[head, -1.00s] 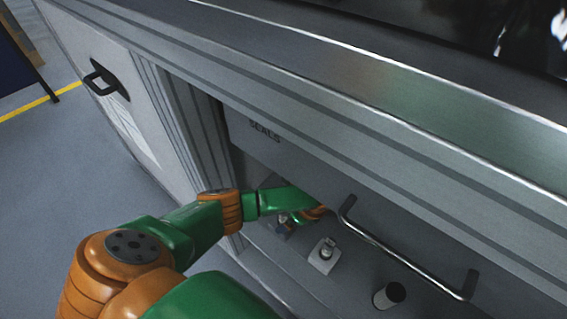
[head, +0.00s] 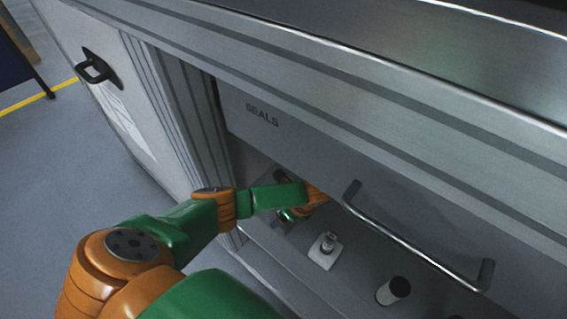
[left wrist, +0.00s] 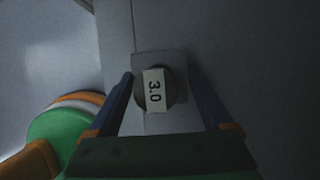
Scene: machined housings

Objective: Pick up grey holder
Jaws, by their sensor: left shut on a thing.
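My left arm reaches into the recess under the SEALS front in the head view. My left gripper (head: 287,218) is low in that recess, partly hidden by its own wrist. In the left wrist view its two blue fingers (left wrist: 160,88) are shut on either side of a round dark grey piece (left wrist: 142,90) with a white "3.0" label (left wrist: 154,91). This piece looks like the grey holder. A square grey plate (left wrist: 160,60) shows behind it. I cannot tell whether the piece is lifted off its support. My right gripper is in neither view.
A pale square base with a metal post (head: 326,249) and a dark-topped pale cylinder (head: 393,291) stand right of the gripper. The SEALS front (head: 300,140) and its bar handle (head: 415,245) hang close above my wrist. Cabinet wall lies left.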

